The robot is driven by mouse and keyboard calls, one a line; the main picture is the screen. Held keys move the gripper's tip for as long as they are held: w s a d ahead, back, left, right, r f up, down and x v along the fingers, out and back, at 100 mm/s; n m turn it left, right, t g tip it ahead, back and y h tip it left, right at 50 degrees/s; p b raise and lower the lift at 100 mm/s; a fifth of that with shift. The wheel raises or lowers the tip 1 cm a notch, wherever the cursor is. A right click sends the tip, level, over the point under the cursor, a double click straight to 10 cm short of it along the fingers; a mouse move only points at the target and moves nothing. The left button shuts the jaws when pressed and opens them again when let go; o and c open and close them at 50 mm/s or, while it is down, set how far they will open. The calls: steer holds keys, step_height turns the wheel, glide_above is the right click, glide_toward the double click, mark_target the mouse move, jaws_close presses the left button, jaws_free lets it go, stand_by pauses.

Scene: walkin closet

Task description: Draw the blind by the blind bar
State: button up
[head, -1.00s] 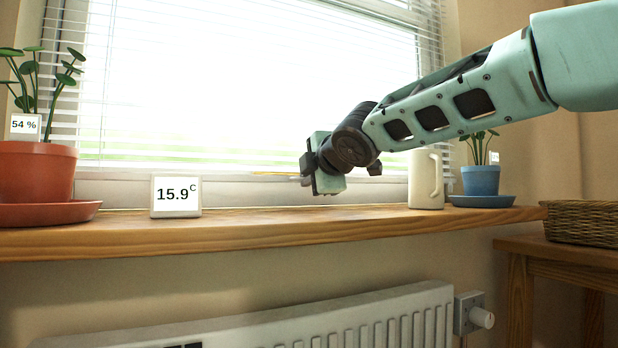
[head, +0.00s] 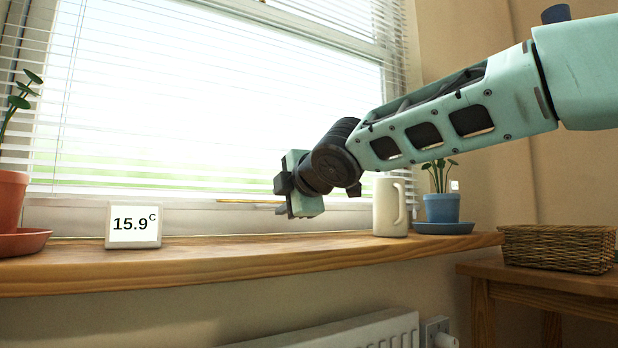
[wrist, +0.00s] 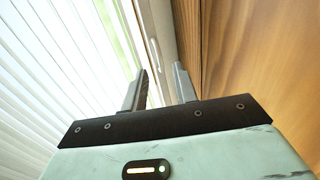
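A white slatted blind (head: 200,110) covers most of the window and hangs low, its lower edge just above the window frame. It also fills the left of the wrist view (wrist: 45,70). I cannot clearly single out the blind bar from the bottom slats. My gripper (head: 290,190) is above the wooden sill, close to the blind's lower edge. In the wrist view its two fingers (wrist: 161,88) stand apart with nothing visibly held. A thin tan strip (head: 250,202) shows left of the gripper; I cannot tell what it is.
The sill (head: 250,256) carries a 15.9 C display (head: 133,225), a cream jug (head: 390,205) close right of my gripper, a blue-potted plant (head: 442,207) and a red-potted plant (head: 10,200). A wicker basket (head: 557,248) sits on a side table. A radiator (head: 350,333) is below.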

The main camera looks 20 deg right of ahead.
steer(key=b+v, duration=0.5)
steer(key=v, duration=0.7)
steer(key=shift+s, duration=0.45)
